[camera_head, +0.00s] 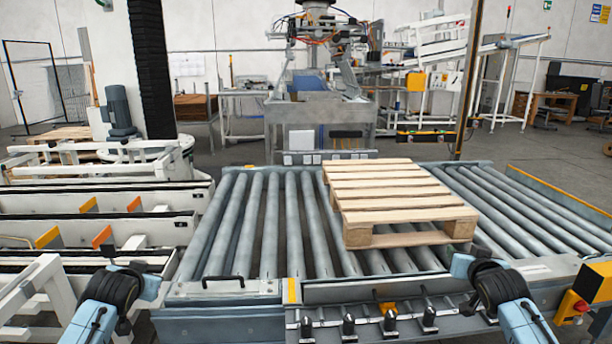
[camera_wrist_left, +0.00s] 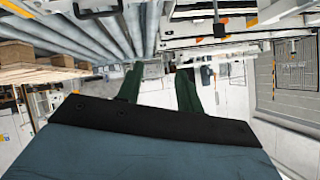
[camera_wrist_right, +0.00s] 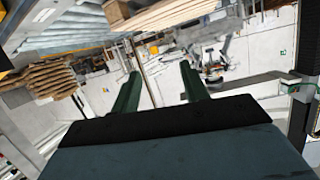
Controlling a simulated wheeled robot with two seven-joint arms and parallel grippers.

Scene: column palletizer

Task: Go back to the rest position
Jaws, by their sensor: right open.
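My left gripper (camera_wrist_left: 158,78) shows in the left wrist view with its two dark green fingers apart and nothing between them. My right gripper (camera_wrist_right: 158,77) shows in the right wrist view, also with fingers apart and empty. In the head view my two arms come in at the lower left and lower right corners, both in front of the roller conveyor (camera_head: 268,225). The fingers are hard to make out in that view. Both grippers are clear of the wooden pallet (camera_head: 390,188), which lies empty on the conveyor, right of centre.
White machine frames (camera_head: 95,225) with orange parts stand at left, beside a black column (camera_head: 152,70). A row of black-topped fittings (camera_head: 348,322) lines the conveyor's front edge. A yellow-and-black box with a red button (camera_head: 572,304) is at lower right. Open floor shows at the back right.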

